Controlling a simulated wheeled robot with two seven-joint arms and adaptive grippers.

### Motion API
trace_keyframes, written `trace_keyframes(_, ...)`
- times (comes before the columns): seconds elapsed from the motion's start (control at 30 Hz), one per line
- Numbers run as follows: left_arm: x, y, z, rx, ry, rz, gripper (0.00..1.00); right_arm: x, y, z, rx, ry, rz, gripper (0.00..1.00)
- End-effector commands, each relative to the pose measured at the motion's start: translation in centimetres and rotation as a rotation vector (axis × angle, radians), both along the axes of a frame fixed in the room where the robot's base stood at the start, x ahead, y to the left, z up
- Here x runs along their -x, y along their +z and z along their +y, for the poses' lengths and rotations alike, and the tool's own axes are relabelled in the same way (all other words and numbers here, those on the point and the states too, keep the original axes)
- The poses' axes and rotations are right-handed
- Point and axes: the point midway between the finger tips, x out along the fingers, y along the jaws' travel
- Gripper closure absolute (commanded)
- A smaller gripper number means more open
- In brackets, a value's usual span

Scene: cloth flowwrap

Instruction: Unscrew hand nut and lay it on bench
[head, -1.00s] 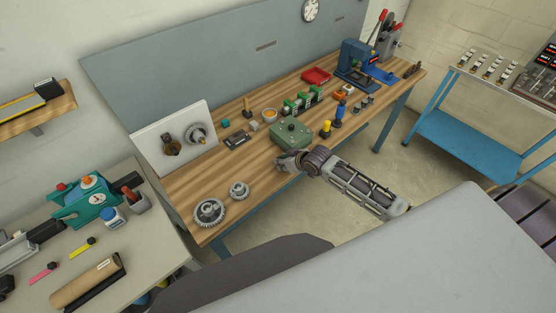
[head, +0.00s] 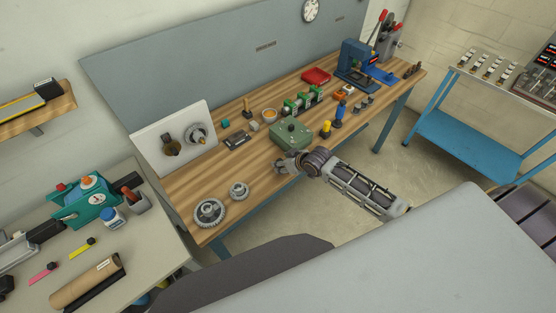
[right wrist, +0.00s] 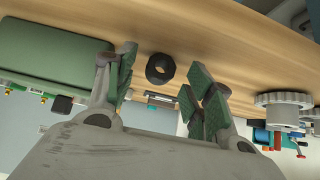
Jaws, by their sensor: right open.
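A black ring-shaped nut (right wrist: 160,68) shows in the right wrist view against the wooden bench (right wrist: 215,35), in line with the gap between my right fingertips. I cannot tell how far it is from them, and I cannot make it out in the head view. My right gripper (right wrist: 163,84) is open with nothing between its pads. In the head view it (head: 281,165) is at the bench's front edge, just in front of the green box (head: 292,134). A white panel (head: 154,166) at the bench's left carries a dark brass fitting (head: 171,146) and a silver disc fitting (head: 197,136). My left gripper is out of view.
A blue press (head: 356,62), a red tray (head: 316,76) and small fixtures stand farther right.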

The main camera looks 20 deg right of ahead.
Motion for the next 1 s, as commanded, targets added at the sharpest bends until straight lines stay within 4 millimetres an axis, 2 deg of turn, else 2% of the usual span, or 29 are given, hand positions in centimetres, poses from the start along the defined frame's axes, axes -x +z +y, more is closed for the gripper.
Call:
trace_keyframes(0.43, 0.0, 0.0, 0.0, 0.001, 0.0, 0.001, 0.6, 1.3, 1.3, -0.5, 0.001, -0.001, 0.001, 0.47)
trace_keyframes(1.0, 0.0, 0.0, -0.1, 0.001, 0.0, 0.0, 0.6, 5.0, 5.5, -1.6, 0.0, 0.0, 0.001, 0.47)
